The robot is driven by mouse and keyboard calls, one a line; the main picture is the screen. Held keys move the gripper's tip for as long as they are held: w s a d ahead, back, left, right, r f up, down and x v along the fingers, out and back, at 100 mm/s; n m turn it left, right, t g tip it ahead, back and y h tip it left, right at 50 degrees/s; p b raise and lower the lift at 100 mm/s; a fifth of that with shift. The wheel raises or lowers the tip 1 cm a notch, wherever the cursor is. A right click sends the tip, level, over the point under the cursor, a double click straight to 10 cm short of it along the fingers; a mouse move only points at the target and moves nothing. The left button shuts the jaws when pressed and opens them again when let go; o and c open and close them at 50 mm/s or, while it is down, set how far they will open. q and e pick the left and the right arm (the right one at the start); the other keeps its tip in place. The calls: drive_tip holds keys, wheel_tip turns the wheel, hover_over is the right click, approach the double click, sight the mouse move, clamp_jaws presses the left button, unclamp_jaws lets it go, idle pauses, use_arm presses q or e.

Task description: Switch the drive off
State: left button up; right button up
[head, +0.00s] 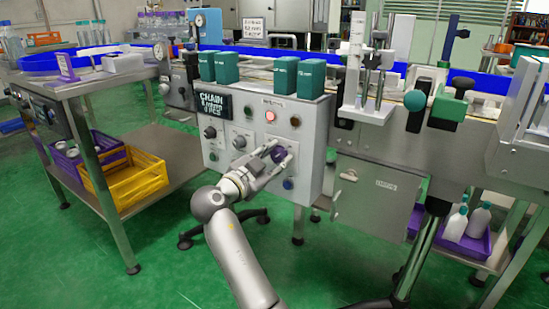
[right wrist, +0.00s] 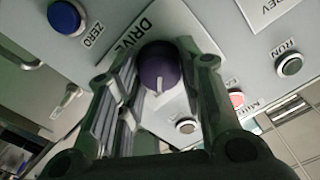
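The drive control is a dark purple rotary knob (head: 279,154) on the front of the grey control box (head: 228,166). In the right wrist view the knob (right wrist: 158,68) sits beside the word DRIVE, and its white pointer mark points toward the bottom of that picture. My right gripper (head: 272,160) is at the box front. In the right wrist view its two fingers (right wrist: 168,75) stand apart on either side of the knob, with a visible gap on the right side; contact on the left is unclear. My left gripper is not in view.
A blue ZERO button (right wrist: 67,17) and a RUN button (right wrist: 289,65) flank the knob. A lit red lamp (head: 270,116) is above it. Several green cartons (head: 284,76) stand on top of the box. A grey cabinet (head: 366,197) is at the right.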

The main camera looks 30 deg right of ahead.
drive_tip(key=c, duration=0.4)
